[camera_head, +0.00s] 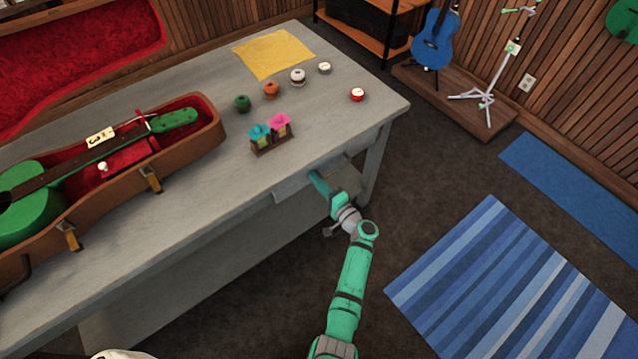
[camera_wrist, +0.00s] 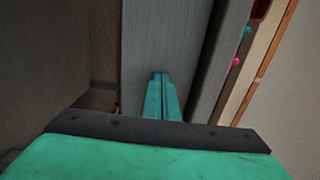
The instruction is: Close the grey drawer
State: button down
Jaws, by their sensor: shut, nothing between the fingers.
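The grey drawer (camera_head: 292,188) is in the front of the grey table, under the top's edge near its right end. It looks partly open, with its front standing out a little from the table. My gripper (camera_head: 317,180) is at the drawer front, and its teal fingers are shut and empty. In the wrist view, my gripper (camera_wrist: 161,76) points at a flat grey panel (camera_wrist: 150,35), which looks like the drawer front. The fingertips are at or very close to this panel; I cannot tell if they touch. My fingers hide part of the drawer front.
The grey tabletop (camera_head: 330,120) holds an open case (camera_head: 215,130) with a green ukulele (camera_head: 30,200), a yellow cloth (camera_head: 272,55), several small round items and a small rack (camera_head: 272,145). A striped blue rug (camera_head: 500,290) lies at right. Dark floor in front of the table is clear.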

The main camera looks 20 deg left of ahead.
jog(key=shift+w+a+r, duration=0.2)
jog(key=shift+a, duration=0.3)
jog(key=v, duration=1.5)
jog(key=shift+d+f, duration=0.1)
jog(key=shift+f, duration=0.05)
